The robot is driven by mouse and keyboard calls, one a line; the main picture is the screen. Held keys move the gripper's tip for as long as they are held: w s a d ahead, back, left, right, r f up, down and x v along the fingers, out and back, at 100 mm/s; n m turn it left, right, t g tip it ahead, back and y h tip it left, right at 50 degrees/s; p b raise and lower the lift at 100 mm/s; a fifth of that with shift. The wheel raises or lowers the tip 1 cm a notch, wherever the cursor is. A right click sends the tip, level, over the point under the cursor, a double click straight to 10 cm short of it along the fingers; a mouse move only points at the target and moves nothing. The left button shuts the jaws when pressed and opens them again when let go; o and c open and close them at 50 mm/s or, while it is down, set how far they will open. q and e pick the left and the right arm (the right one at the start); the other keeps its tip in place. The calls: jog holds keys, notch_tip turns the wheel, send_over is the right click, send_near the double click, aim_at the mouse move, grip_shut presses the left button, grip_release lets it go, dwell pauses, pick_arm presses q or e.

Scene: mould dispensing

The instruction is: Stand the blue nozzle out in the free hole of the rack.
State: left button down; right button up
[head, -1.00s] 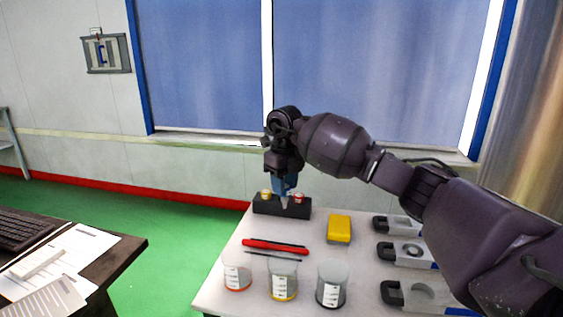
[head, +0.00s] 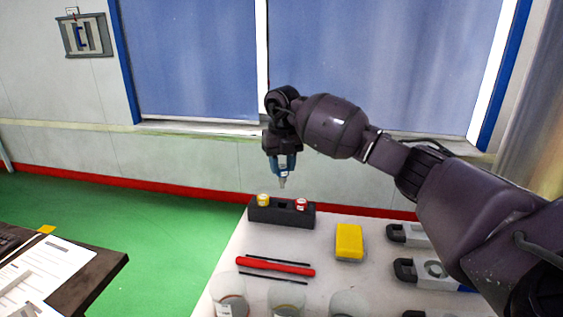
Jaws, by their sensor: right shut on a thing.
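The black rack (head: 268,216) stands at the far left edge of the table. A yellow-topped nozzle (head: 263,200) stands in its left hole and a red-topped nozzle (head: 301,204) in its right hole. The middle hole between them looks dark and empty. My right gripper (head: 284,170) points down above the rack, shut on the blue nozzle (head: 282,183). The nozzle hangs about upright, grey tip down, above the middle of the rack and clear of it. Most of its upper part is hidden by the fingers. My left gripper is not in view.
A yellow block (head: 349,242) lies right of the rack. A red pen-like tool (head: 275,267) lies in front, with thin dark sticks beside it. Clear beakers (head: 286,299) stand at the near edge. Grey holders (head: 434,271) line the right, partly behind my arm.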

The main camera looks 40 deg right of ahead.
aim_at(282, 183)
jog(key=shift+f, duration=0.6)
jog(key=shift+f+b, duration=0.3)
jog(key=shift+f, duration=0.85)
jog(key=shift+f+b, duration=0.4)
jog(key=shift+f, duration=2.65)
jog(key=shift+w+f, duration=0.1)
jog(key=shift+f, duration=0.15)
jog(key=o, duration=1)
